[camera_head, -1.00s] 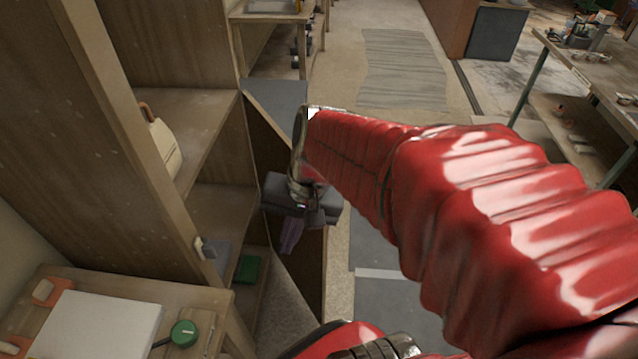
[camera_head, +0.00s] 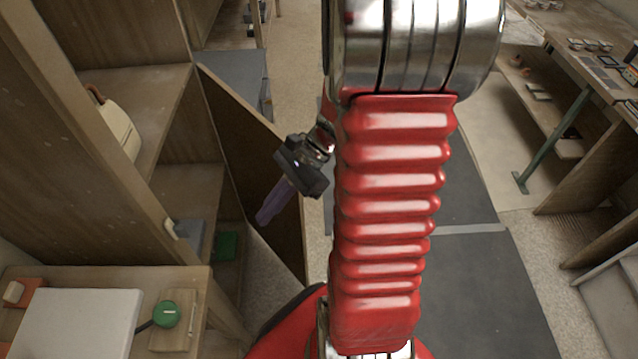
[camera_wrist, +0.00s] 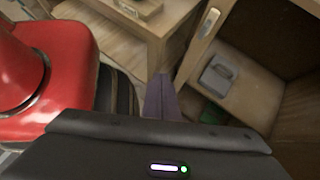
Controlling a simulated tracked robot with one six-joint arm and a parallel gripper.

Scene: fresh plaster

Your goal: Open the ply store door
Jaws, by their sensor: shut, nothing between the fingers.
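The ply store door (camera_head: 238,148) is a brown wooden panel in the head view. It stands swung out from the far side of the open wooden cabinet, leaving the shelves exposed. My gripper (camera_head: 268,212), with purple fingers and a dark body, is shut and empty. In the picture it overlaps the door's face near its free edge; I cannot tell whether it touches. In the wrist view my gripper's fingers (camera_wrist: 160,98) point toward the floor and the cabinet's side, with nothing between them. The door is not clearly identifiable in the wrist view.
Cabinet shelves hold a cream case (camera_head: 118,128), a grey box (camera_head: 190,236) and a green item (camera_head: 227,245). A pale fitting (camera_head: 172,229) sits on the near panel's edge. A low bench (camera_head: 240,300) stands at bottom left. A worktable (camera_head: 590,75) stands right. Grey floor matting lies between.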

